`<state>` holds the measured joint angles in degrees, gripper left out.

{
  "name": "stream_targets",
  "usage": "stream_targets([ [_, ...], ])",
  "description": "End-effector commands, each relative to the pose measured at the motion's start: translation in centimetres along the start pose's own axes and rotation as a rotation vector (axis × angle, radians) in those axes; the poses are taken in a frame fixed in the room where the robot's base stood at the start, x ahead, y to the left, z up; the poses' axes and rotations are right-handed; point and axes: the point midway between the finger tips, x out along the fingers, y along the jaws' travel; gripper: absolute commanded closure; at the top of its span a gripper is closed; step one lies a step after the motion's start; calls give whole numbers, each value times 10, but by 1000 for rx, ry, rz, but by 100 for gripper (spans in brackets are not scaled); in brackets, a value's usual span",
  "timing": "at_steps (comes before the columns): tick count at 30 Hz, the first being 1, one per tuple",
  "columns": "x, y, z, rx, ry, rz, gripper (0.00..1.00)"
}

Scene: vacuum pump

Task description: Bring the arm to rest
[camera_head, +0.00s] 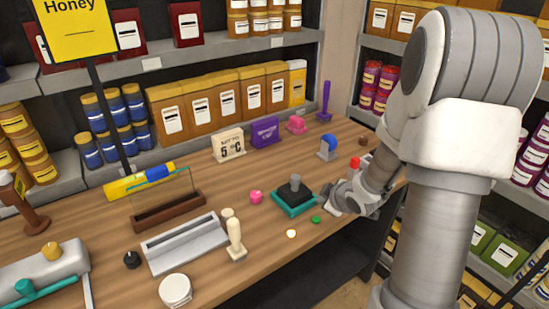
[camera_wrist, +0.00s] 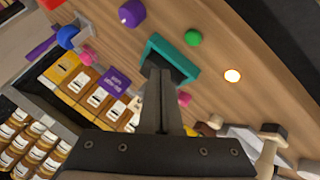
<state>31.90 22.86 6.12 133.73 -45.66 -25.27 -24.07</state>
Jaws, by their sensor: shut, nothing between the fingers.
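My arm comes in from the right in the head view, and my gripper (camera_head: 350,196) is low over the front right part of the wooden table (camera_head: 222,268). In the wrist view my gripper (camera_wrist: 158,78) has its two fingers together, with nothing seen between them. In the head view a teal-based dark device with a grey knob (camera_head: 294,188) stands just left of the gripper. Its teal rim (camera_wrist: 178,52) shows beyond the fingertips in the wrist view, and the fingers hide part of it. I cannot tell whether they touch it.
A green button (camera_head: 315,220), a white disc (camera_head: 291,233) and a pink knob (camera_head: 256,196) lie around the device. A blue-topped item (camera_head: 328,145) stands behind. A grey tray (camera_head: 185,243) and a cream handle (camera_head: 235,238) are left. Loaded shelves (camera_head: 325,37) stand behind the table.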

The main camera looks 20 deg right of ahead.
Motion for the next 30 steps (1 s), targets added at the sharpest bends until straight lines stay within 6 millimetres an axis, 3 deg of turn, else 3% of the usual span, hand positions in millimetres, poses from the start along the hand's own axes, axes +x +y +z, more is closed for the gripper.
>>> stream_targets([
  [5,-8,5,-4,11,-28,15,100],
  [8,-24,12,-10,42,-79,42,100],
  [12,-61,20,-22,129,-169,92,100],
  [17,-108,16,-34,267,-244,134,100],
  [23,-168,-9,-47,466,-296,139,100],
  [30,-244,-59,-74,671,-301,51,100],
])
